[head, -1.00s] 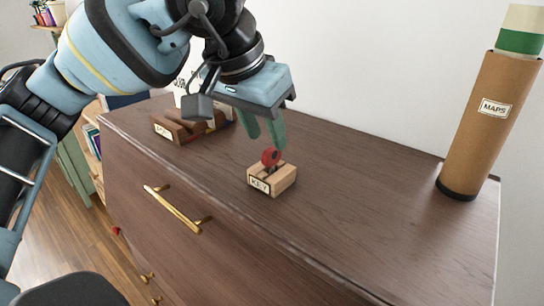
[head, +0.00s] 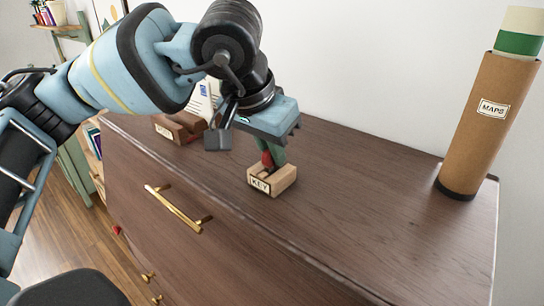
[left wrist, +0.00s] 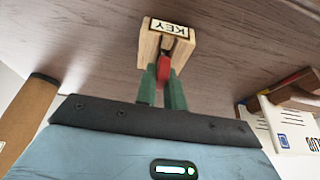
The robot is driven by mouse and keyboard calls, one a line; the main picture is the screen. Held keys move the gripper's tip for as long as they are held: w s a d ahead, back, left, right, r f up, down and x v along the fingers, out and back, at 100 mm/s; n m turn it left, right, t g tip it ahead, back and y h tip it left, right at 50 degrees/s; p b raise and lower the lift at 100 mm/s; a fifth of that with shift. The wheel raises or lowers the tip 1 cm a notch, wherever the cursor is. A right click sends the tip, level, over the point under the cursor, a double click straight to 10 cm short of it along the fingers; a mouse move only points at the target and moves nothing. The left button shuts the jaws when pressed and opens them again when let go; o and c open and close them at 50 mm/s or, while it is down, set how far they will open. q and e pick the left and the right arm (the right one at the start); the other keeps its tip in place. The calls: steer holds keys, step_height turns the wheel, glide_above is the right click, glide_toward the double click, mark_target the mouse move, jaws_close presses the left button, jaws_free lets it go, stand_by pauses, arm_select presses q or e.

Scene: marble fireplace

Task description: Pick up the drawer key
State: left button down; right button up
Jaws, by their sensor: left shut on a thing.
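The drawer key has a red head (head: 267,160) and sits in a small wooden block labelled KEY (head: 286,180) on the dresser top. My left gripper (head: 271,162) points down over the block, its green fingers shut on the red key head. In the left wrist view the red key head (left wrist: 164,70) shows between the green fingers (left wrist: 162,82), right against the block (left wrist: 147,50). The lower part of the key is hidden in the block's slot. My right gripper is not in view.
The brown dresser top (head: 370,200) is clear to the right of the block. A cardboard MAPS tube (head: 482,135) stands at the right end. Another wooden holder (head: 172,130) with papers (head: 203,97) is at the back left. A white wall (head: 370,70) rises behind.

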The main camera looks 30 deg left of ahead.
arm_select(q)
steer(key=shift+r, duration=0.15)
steer(key=shift+r, duration=0.55)
step_height(320, 180, up, 2)
steer(key=s+a+r+b, duration=0.1)
steer(key=s+a+b, duration=0.1)
steer(key=s+a, duration=0.7)
steer(key=shift+s+a+r, duration=0.25)
steer(key=shift+s+r, duration=0.05)
steer(key=shift+s, duration=1.65)
